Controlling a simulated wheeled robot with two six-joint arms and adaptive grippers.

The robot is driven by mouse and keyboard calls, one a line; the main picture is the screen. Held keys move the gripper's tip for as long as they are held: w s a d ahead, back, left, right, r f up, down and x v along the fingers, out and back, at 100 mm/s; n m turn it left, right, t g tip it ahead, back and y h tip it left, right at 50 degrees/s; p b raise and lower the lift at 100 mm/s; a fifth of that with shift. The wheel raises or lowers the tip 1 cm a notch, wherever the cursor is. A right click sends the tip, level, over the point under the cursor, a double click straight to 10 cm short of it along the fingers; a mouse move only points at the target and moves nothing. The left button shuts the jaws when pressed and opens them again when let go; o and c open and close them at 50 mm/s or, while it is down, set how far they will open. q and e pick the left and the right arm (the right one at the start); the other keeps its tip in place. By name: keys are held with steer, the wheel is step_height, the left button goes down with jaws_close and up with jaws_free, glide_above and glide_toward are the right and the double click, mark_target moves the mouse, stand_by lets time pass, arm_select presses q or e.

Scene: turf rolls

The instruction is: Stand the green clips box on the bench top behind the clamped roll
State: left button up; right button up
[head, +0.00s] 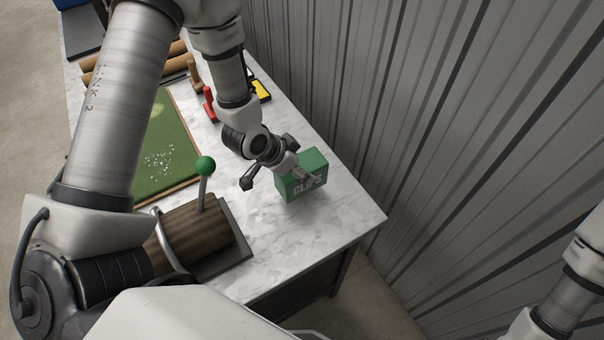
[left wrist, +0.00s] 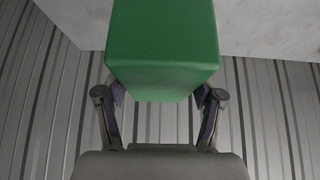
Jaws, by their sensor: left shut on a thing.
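The green clips box (head: 314,161) is upright, with its white CLIPS label facing the camera, over the bench top near the wall-side right corner. It also shows in the left wrist view (left wrist: 162,40), between the fingers. My left gripper (head: 282,170) is shut on the box from its wall-left side. I cannot tell whether the box's base touches the bench top (head: 309,238). The clamped roll (head: 205,228) is brown and lies under a metal hoop, nearer the camera and left of the box; my arm hides its left end. My right gripper is out of view.
A green-knobbed lever (head: 205,167) stands up by the roll. A green turf tray (head: 167,150), a red tool (head: 210,104) and a yellow-black item (head: 261,91) lie farther back. A corrugated wall (head: 450,130) runs along the bench's right side. Bare bench surrounds the box's front.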

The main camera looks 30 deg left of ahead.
arm_select(q)
steer(key=shift+d+f, duration=0.25)
steer(key=shift+d, duration=0.1)
steer(key=f+p, duration=0.1)
steer(key=f, duration=0.1)
steer(key=shift+w+f+p, duration=0.2)
steer(key=shift+f+p, duration=0.15)
steer(key=shift+f, duration=0.3)
steer(key=shift+a, duration=0.1)
steer(key=shift+f, duration=0.1)
steer(key=o, duration=1.5)
steer(key=shift+c, duration=0.2)
